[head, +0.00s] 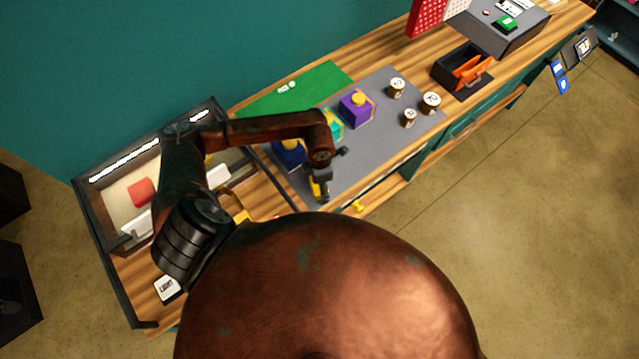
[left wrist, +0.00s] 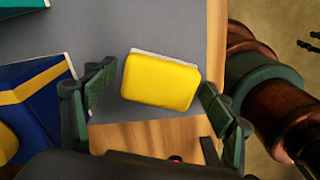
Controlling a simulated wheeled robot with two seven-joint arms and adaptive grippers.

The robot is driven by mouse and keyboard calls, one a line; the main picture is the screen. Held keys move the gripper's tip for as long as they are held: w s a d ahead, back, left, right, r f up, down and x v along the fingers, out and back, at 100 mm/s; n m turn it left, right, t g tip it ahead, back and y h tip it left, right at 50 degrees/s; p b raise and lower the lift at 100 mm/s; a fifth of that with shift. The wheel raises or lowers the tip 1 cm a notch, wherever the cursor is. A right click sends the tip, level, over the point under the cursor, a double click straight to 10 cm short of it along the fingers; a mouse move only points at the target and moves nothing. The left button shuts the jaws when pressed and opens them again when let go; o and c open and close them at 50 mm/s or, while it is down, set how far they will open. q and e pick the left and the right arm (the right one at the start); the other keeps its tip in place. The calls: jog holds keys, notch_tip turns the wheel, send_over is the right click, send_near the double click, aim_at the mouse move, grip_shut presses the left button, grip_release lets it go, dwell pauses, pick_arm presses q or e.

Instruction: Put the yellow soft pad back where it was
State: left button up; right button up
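The yellow soft pad (left wrist: 160,82) shows in the left wrist view, with a pale layer along its far edge. It lies over the edge of the grey mat, close to a strip of bare wood. My left gripper (left wrist: 157,92) is open, with one finger on each side of the pad and small gaps showing. In the head view my left gripper (head: 320,190) points down at the near edge of the grey mat, and a little yellow (head: 314,188) shows beside it. Whether the pad touches the mat is hard to tell. My right gripper is not in view.
A blue box with a yellow band (left wrist: 38,98) stands left of the gripper. On the grey mat (head: 385,150) are a purple box (head: 355,110) and several labelled cans (head: 430,103). A green mat (head: 300,92) lies behind. A black-framed case (head: 108,200) is at left.

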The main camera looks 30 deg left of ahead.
pick_arm(q)
jog(key=shift+r, duration=0.25)
notch_tip(320, 180, up, 12)
jog(key=b, duration=0.2)
jog(key=shift+f, duration=0.1)
dwell(0.6)
